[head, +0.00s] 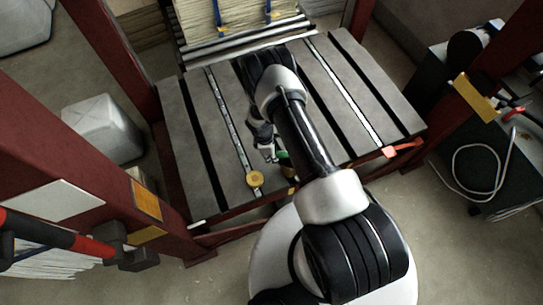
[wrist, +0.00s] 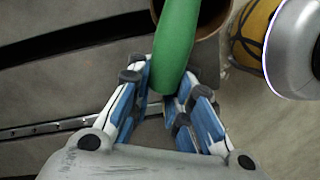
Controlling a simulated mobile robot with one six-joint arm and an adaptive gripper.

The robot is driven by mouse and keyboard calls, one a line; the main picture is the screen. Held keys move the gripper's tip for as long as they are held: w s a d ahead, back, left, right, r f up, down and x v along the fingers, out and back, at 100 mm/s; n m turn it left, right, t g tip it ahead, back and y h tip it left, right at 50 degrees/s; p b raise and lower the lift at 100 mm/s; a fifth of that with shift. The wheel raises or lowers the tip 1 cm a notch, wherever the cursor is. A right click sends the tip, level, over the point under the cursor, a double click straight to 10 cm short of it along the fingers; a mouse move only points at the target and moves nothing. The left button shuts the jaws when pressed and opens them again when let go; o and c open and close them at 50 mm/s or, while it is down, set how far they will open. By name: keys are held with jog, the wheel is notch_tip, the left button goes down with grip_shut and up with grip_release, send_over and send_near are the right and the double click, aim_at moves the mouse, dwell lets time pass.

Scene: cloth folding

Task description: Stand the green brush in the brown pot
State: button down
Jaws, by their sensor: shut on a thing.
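The green brush (wrist: 176,40) is held between the fingertips of my gripper (wrist: 163,84), which is shut on its end. In the wrist view it runs up past the top edge, so its far end is out of sight. The brown pot (wrist: 212,22) is partly visible behind and to the right of the brush. The brush overlaps the pot's rim in this view; I cannot tell whether it is inside. In the head view a small green part of the brush (head: 283,154) shows beside my gripper (head: 270,152), and my arm hides much around it.
A yellow, dark-lined object (wrist: 252,35) stands right of the pot. A yellow round object (head: 255,179) sits near the grey slotted table's (head: 180,125) front edge. A pink object (head: 389,152) lies at the front right. The table's left part is mostly clear.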

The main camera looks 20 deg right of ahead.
jog(key=shift+f+b, duration=0.35)
jog(key=shift+f, duration=0.05)
jog(key=c, duration=1.4)
grip_release()
jog(key=shift+c, duration=0.2)
jog(key=shift+r, duration=0.1)
